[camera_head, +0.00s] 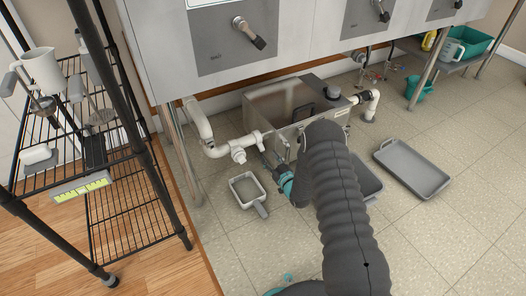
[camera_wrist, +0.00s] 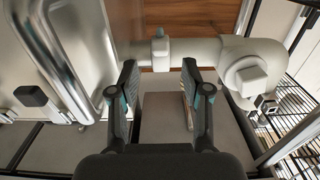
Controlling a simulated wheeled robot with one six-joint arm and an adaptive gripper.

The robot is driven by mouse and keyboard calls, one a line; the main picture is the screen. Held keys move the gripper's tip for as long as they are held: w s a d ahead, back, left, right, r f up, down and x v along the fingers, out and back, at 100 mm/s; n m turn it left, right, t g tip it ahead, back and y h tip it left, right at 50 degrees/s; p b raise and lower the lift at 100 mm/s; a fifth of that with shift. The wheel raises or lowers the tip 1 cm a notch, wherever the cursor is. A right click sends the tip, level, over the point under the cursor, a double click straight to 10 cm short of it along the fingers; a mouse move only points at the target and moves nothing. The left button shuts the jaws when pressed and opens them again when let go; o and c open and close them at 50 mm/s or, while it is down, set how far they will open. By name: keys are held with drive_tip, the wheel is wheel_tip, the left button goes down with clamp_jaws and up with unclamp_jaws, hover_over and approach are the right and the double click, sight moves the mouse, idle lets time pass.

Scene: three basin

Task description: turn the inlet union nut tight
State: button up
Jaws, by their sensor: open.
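The white inlet pipe runs from the left leg area to the metal box in the head view. A narrow white collar with a small raised tab, which looks like the union nut (camera_wrist: 159,48), sits on this pipe in the wrist view; it also shows small in the head view (camera_head: 257,141). My gripper (camera_wrist: 159,82) is open, its two dark fingers spread apart below the collar in the wrist view, with nothing between them. In the head view my gripper (camera_head: 271,162) is partly hidden by my arm. I cannot tell how tight the nut is.
A white fitting with a square plug (camera_wrist: 247,76) stands right of the fingers. The metal box (camera_head: 285,100) is beside the pipe. A grey square pan (camera_head: 235,198) and a grey tray (camera_head: 411,166) lie on the floor. A black wire rack (camera_head: 130,208) stands left.

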sight(263, 149)
drive_tip(key=shift+b+x, duration=0.3)
drive_tip(key=shift+x, duration=2.6)
clamp_jaws()
